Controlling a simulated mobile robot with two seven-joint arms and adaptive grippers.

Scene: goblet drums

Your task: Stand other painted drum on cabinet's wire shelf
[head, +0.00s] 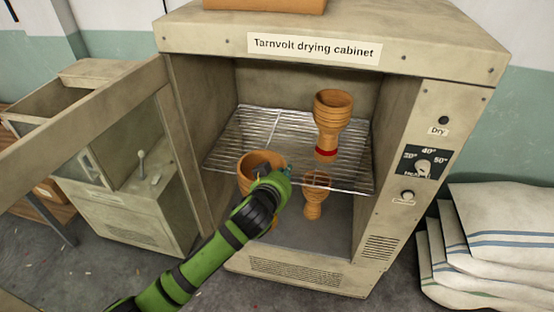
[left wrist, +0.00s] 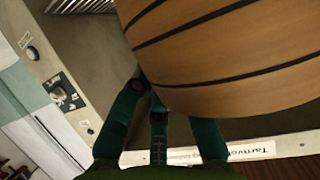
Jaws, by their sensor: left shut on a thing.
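A painted wooden goblet drum (head: 247,179) is in my left gripper (head: 268,175), at the front left of the wire shelf (head: 228,150). The gripper is shut on its bowl, and my arm hides much of its lower part. I cannot tell whether its foot touches anything. In the left wrist view the drum (left wrist: 220,50) fills the upper right, orange-brown with dark bands, against the fingers. Another drum (head: 331,110), with a red band near its foot, stands upright on the shelf's right half. My right gripper is not in view.
The drying cabinet (head: 400,48) has its door (head: 80,128) open to the left. A third drum (head: 314,195) shows below the shelf, through its wires. Folded sacks (head: 490,230) lie at right. The back left of the shelf is clear.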

